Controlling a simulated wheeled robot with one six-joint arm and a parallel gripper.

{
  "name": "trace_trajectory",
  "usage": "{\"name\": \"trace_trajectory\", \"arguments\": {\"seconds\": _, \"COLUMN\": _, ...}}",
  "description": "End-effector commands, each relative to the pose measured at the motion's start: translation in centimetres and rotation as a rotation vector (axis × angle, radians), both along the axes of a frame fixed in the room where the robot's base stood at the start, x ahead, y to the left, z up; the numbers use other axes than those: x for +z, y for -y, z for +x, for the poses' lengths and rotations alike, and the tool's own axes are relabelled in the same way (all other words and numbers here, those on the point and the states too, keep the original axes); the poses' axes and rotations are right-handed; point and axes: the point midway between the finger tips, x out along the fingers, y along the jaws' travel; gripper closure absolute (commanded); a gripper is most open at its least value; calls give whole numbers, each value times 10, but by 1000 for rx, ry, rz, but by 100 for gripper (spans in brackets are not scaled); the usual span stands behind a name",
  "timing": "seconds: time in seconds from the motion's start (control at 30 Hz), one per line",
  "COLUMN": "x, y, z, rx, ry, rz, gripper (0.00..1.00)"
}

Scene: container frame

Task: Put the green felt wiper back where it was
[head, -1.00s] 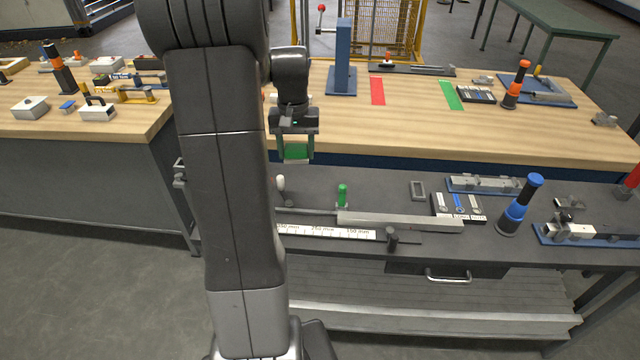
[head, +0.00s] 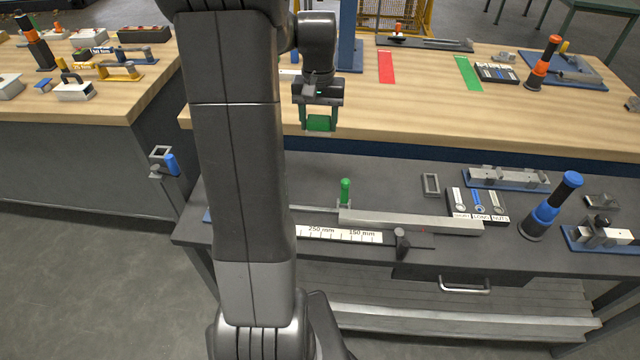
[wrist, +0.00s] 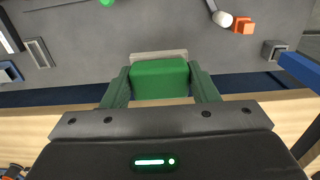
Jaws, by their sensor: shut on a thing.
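The green felt wiper (head: 319,123) is a small green block held between the fingers of my gripper (head: 320,126). In the head view it hangs in the air, seen against the front part of the wooden worktop. In the wrist view the wiper (wrist: 160,78) fills the space between both fingers, with a pale strip along its far edge. My gripper (wrist: 160,88) is shut on it. Below and beyond it in the wrist view are the dark grey bench top and the wood edge. I cannot tell its height above the bench.
The dark lower bench (head: 300,177) carries a green-handled post (head: 345,190), a long grey bar (head: 410,222) and a blue cylinder tool (head: 550,205). The wooden worktop (head: 420,105) has a red strip (head: 386,67) and a green strip (head: 468,73). An orange block (wrist: 243,27) shows in the wrist view.

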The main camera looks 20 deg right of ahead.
Motion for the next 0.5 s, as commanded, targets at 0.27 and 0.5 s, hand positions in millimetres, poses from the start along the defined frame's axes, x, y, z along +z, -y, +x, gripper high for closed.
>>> {"name": "trace_trajectory", "arguments": {"seconds": 0.27, "x": -71, "y": 0, "z": 0, "rx": 0, "ry": -1, "rz": 0, "gripper": 68}}
{"name": "trace_trajectory", "arguments": {"seconds": 0.5, "x": -96, "y": 0, "z": 0, "rx": 0, "ry": -2, "rz": 1, "gripper": 68}}
